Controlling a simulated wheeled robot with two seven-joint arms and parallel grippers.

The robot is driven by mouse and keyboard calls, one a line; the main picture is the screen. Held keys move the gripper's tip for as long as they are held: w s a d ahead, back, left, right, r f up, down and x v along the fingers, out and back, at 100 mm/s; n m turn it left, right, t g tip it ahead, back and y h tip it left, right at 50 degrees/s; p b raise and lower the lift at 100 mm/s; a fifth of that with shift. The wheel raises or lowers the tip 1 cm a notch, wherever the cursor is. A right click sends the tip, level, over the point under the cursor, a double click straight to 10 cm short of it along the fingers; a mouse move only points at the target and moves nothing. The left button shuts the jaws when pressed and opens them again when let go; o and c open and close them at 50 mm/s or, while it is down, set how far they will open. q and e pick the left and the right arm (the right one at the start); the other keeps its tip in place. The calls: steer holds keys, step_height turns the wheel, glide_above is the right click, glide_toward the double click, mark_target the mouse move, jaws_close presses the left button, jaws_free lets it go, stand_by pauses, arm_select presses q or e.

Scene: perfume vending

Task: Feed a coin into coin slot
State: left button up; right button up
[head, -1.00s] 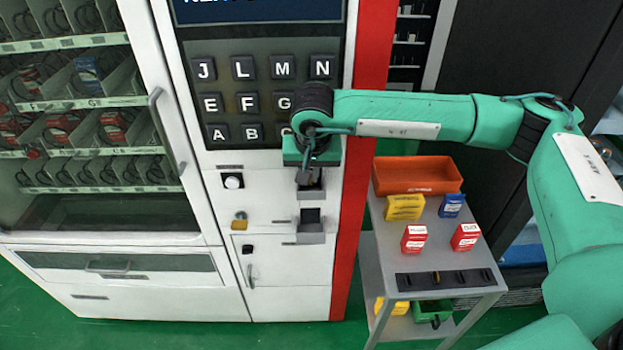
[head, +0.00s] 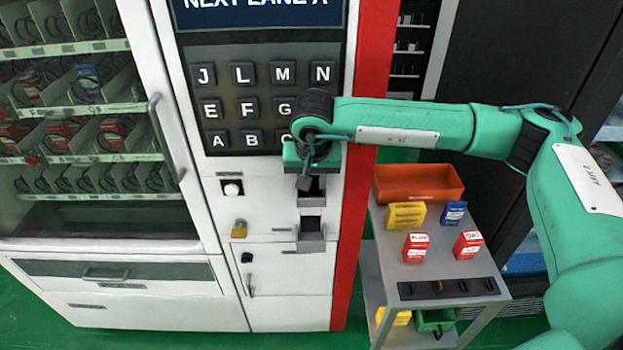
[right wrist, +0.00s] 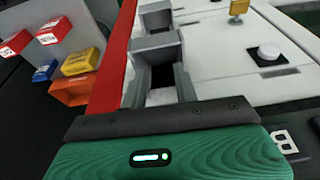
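The white panel of the vending machine has two grey slot housings with dark openings. The upper housing (head: 312,192) and lower housing (head: 312,233) also show in the right wrist view, as the nearer one (right wrist: 182,80) and the farther one (right wrist: 156,18). I cannot tell for sure which is the coin slot. My right gripper (head: 306,181) is over the upper housing, below the keypad. Its fingertips are mostly hidden by its green body, and the right wrist view does not show them clearly. No coin can be made out at it. My left gripper is out of view.
A grey cart (head: 390,270) stands right of the machine with an orange bin (head: 418,185), several small boxes and a dark slotted holder (head: 420,291) with a yellowish piece in it.

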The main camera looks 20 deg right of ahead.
steer(key=b+v, duration=0.4)
steer(key=v, duration=0.9)
steer(key=shift+r, duration=0.4)
steer(key=shift+a, duration=0.1)
